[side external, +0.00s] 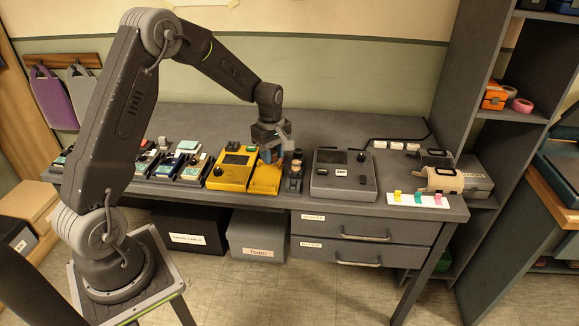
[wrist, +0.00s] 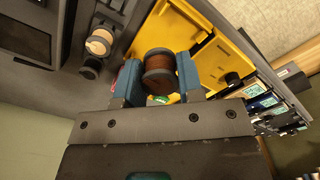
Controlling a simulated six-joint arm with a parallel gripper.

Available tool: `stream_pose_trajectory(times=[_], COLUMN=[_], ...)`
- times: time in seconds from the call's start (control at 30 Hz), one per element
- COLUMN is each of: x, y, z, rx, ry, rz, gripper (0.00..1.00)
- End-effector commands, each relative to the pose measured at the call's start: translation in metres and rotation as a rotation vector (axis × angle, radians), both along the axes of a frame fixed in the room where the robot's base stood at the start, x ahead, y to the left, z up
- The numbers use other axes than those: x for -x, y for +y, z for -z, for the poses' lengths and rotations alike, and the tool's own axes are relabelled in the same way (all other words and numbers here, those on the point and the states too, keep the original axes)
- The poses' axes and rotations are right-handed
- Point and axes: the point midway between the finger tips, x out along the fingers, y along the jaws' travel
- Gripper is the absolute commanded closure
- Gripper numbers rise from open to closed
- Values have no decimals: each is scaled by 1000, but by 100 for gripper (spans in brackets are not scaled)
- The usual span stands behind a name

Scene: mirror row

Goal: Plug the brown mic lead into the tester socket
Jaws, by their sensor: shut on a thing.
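My gripper (side external: 271,152) is low over the yellow tray (side external: 265,190) in the side view. In the wrist view my gripper (wrist: 159,75) has its blue fingers shut on a brown, rounded piece (wrist: 159,62), which I take to be the brown mic lead. The yellow tray (wrist: 205,20) lies beyond it there. In the side view the held piece is hidden by the fingers. A grey box (side external: 326,184) with a small screen and knobs stands to the right; it may be the tester. I cannot make out which opening is the tester socket.
A dark holder with pale, round-topped pieces (side external: 294,178) stands between the tray and the grey box. A yellow unit with a dark screen (side external: 228,172) adjoins the tray's left side. Several small devices (side external: 175,165) crowd the left. A white strip with coloured tabs (side external: 418,200) lies right.

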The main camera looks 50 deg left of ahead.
Motion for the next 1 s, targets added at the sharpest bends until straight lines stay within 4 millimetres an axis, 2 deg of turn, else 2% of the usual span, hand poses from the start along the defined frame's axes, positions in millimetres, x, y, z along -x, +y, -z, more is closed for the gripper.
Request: stream_pose_trajectory(times=[0.03,0.2,0.37,0.43,0.6,0.8,0.9,1.0], x=[8,25,32,31,19,15,16,17], y=[9,30,45,58,114,181,202,213], z=[-7,-24,-31,-32,-30,-27,-25,-24], rx=[0,-1,0,0,0,1,2,1], ry=[-1,-1,0,0,0,0,1,1], rz=[-5,-3,-2,-4,-4,-1,1,5], gripper=[88,88,88,88,88,88,88,88])
